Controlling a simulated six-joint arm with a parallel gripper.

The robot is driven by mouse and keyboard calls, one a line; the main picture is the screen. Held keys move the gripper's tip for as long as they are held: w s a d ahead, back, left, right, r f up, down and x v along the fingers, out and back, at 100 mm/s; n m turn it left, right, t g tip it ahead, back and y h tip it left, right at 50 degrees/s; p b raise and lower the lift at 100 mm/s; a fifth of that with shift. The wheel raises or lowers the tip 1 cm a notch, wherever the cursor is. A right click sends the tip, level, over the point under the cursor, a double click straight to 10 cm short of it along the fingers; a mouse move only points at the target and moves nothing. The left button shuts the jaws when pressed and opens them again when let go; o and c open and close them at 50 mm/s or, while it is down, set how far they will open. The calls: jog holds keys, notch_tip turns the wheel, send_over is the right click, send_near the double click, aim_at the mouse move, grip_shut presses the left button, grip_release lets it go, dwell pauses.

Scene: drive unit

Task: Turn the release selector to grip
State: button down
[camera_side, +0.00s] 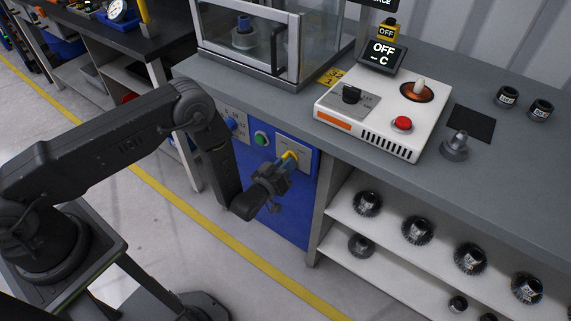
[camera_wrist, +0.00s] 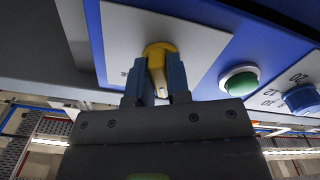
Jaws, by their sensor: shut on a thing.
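The release selector is a yellow knob (camera_side: 290,156) on a light plate (camera_side: 299,151) on the blue front panel under the bench. My gripper (camera_side: 281,164) reaches it from the front and is shut on it. In the wrist view the yellow knob (camera_wrist: 157,62) sits between the two blue-grey fingers of my gripper (camera_wrist: 157,85). A pale mark shows on the knob's lower part. The fingers and the view angle hide part of the plate, and its lettering is too small to read.
Beside the selector are a green button (camera_side: 261,138) and a blue knob (camera_side: 231,123). Shelves on the right hold several dark toothed parts.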

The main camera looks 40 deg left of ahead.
jog(key=shift+n, duration=1.3)
jog(key=c, duration=1.1)
grip_release()
jog(key=s, duration=1.3)
jog(key=shift+s, duration=0.4)
